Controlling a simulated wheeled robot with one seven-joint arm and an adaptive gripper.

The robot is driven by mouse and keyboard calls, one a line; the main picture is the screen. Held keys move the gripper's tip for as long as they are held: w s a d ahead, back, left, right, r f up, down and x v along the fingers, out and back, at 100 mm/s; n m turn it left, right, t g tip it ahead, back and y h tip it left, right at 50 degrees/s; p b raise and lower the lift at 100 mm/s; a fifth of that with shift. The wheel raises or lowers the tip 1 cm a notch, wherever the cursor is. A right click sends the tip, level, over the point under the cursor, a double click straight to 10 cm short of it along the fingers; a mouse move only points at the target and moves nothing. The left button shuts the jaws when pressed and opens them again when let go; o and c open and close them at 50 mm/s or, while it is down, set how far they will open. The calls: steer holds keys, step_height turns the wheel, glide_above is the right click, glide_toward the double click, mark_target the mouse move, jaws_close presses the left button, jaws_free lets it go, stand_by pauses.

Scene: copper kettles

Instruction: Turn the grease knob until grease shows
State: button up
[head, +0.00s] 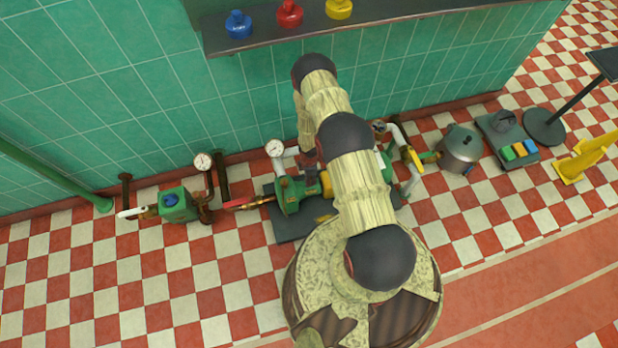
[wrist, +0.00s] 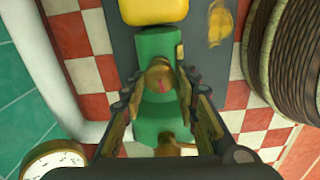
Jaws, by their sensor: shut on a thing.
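The grease knob (wrist: 159,77), a small round brass and reddish cap, sits on the green pump housing (wrist: 157,45) in the wrist view. My gripper (wrist: 158,86) has its two dark fingers on either side of the knob and is shut on it. The fingers partly hide the knob's sides. In the head view the green pump (head: 291,196) stands on a dark base plate (head: 284,229), and my arm hides the knob and gripper. I cannot make out any grease at the knob.
A white-faced gauge (wrist: 53,160) and pale pipe (wrist: 52,75) are close on the left in the wrist view. A yellow block (wrist: 154,10) adjoins the pump. In the head view, a smaller green unit (head: 178,205) stands left and a metal kettle (head: 461,148) right.

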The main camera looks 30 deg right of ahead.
steer(key=m, duration=0.6)
steer(key=shift+m, duration=0.3)
steer(key=m, duration=0.5)
steer(key=shift+m, duration=0.3)
steer(key=o, duration=1.1)
steer(key=shift+o, duration=0.3)
step_height(320, 180, up, 12)
